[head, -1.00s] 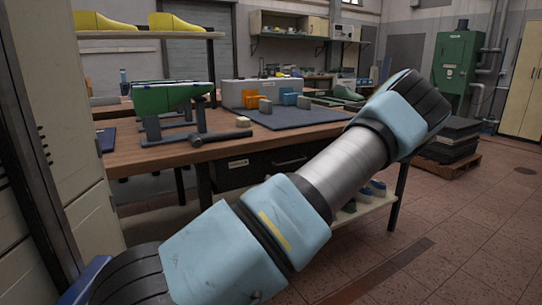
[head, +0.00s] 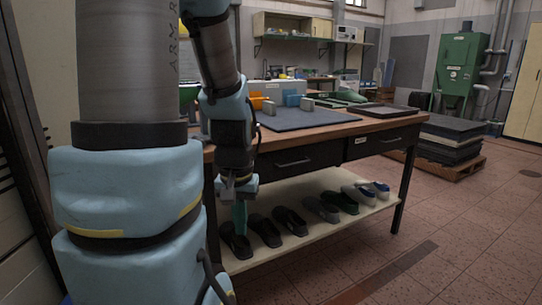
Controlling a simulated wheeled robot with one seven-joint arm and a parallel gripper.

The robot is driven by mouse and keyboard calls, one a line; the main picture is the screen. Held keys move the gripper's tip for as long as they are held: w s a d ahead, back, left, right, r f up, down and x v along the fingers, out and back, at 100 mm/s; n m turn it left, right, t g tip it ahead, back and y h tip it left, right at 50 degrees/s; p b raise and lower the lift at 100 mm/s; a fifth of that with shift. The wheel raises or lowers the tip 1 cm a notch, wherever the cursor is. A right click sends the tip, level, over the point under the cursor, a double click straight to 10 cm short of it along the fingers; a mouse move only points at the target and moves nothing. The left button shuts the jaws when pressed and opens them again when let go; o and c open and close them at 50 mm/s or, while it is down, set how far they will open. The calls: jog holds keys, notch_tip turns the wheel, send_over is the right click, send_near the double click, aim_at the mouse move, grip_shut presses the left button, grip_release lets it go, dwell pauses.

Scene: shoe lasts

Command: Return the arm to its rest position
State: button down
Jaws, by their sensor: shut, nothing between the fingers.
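My arm stands folded at the left of the head view, its thick light-blue and grey links close to the camera. Its forearm hangs down in front of the workbench. My gripper (head: 238,190) points downward at the end of it, in front of the bench's left part and just above the lower shelf. It is shut and holds nothing. A teal shape (head: 240,216) shows just below the fingers; what it is and how far behind them it stands, I cannot tell.
The wooden workbench (head: 374,124) carries a dark mat (head: 300,119) with orange and grey blocks. Its lower shelf (head: 293,246) holds a row of several shoes. A pallet with dark sheets (head: 447,140) stands at the right. The tiled floor at the front right is clear.

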notch_tip(320, 180, up, 16)
jog(key=p, duration=1.5)
jog(key=shift+s+f, duration=0.25)
jog(key=shift+s, duration=0.1)
